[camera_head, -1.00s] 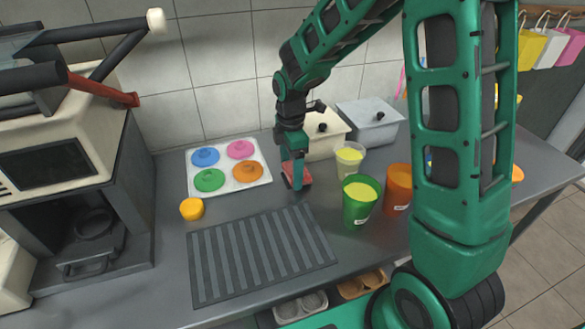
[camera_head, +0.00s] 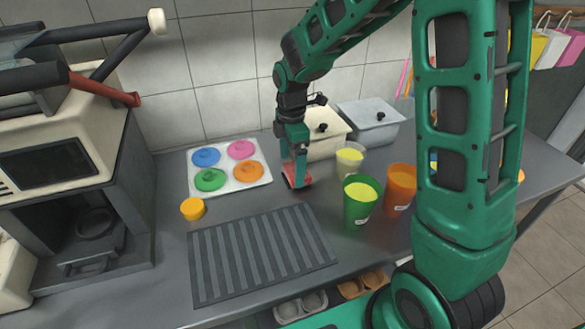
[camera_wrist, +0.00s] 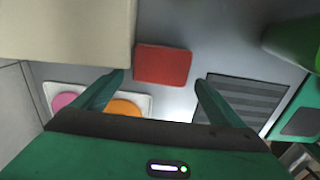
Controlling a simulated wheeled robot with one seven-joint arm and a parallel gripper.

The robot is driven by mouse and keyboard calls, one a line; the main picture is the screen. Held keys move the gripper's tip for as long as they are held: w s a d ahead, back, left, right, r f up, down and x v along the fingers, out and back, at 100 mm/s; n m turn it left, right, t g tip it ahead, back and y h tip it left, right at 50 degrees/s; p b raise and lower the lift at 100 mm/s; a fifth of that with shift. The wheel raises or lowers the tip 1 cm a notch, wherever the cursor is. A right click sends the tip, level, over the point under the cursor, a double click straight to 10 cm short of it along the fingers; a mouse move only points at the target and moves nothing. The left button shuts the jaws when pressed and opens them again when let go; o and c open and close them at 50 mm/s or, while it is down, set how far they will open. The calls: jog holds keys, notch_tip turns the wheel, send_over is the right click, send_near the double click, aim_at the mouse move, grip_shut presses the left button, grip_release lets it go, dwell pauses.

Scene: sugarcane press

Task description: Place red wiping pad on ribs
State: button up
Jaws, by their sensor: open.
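The red wiping pad (camera_wrist: 162,65) is a flat red block on the grey counter in the wrist view. It lies just beyond and between my open fingertips, and I cannot tell whether they touch it. In the head view my gripper (camera_head: 294,178) points down at the counter, and only a little red shows around its fingers. In the wrist view my gripper (camera_wrist: 160,82) has both green fingers spread. The ribs are a dark ribbed mat (camera_head: 262,255) flat on the counter, in front of the gripper; part of it shows in the wrist view (camera_wrist: 245,98).
A white tray (camera_head: 229,188) with several coloured lids is left of the gripper. A green cup (camera_head: 358,212) and an orange cup (camera_head: 399,190) stand close on the right. Lidded boxes (camera_head: 370,124) stand behind. A small orange-yellow cup (camera_head: 192,209) is near the mat.

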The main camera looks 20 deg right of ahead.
aim_at(292, 171)
notch_tip(292, 171, up, 10)
jog(key=s+d+r+m, duration=0.3)
jog(key=s+d+m, duration=0.8)
jog(key=s+d, duration=0.2)
jog(key=s+d+f+m, duration=0.1)
jog(key=s+d+m, duration=0.2)
jog(key=s+m, duration=0.3)
jog(key=s+d+f+m, duration=0.1)
jog(key=s+d+m, duration=0.2)
jog(key=s+m, duration=0.4)
jog(key=s, duration=0.4)
jog(key=shift+f, duration=0.2)
jog(key=shift+d, duration=0.1)
